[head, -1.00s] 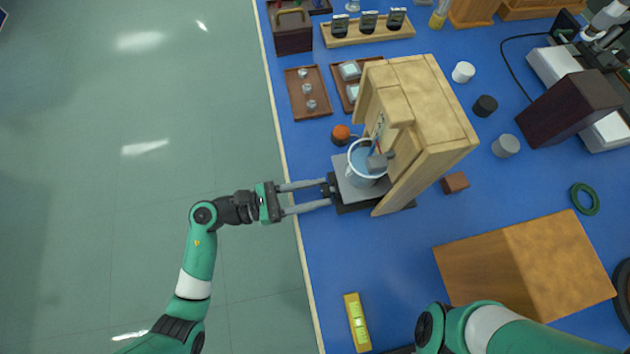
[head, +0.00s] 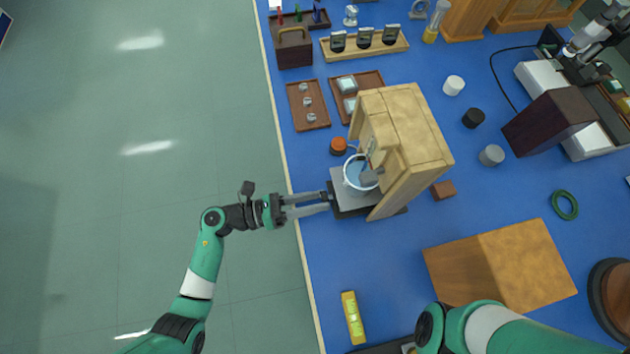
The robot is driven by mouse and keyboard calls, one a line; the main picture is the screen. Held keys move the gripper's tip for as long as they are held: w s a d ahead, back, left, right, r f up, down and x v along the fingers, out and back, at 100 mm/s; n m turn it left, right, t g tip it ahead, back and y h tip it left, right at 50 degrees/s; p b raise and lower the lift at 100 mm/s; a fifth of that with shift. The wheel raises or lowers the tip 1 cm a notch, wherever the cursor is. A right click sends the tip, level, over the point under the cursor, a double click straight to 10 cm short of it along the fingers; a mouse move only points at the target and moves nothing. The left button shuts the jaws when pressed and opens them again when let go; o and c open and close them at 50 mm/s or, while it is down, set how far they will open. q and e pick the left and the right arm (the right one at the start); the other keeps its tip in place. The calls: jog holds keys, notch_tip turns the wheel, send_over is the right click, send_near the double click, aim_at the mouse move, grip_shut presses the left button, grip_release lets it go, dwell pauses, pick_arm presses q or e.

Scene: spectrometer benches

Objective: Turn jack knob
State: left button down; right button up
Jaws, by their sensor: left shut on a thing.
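The jack (head: 342,191) is a grey plate on a dark base, standing at the left edge of the blue bench, partly under a tall wooden housing (head: 412,135). A white cup with bluish liquid (head: 356,172) stands on its plate. My left gripper (head: 329,202) reaches in from the left, its fingers close together at the jack's left side. It is shut on the jack knob, which is mostly hidden between the fingertips. My right arm shows at the bottom right, but its gripper is out of view.
A wooden block (head: 500,265) lies at the lower right and a yellow level (head: 353,317) near the front edge. An orange-topped jar (head: 338,146) and a tray of small weights (head: 308,105) are behind the jack. The bench between jack and level is clear.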

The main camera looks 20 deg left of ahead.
dwell(0.3)
pick_arm(q)
jog(key=shift+c, duration=2.1)
grip_release()
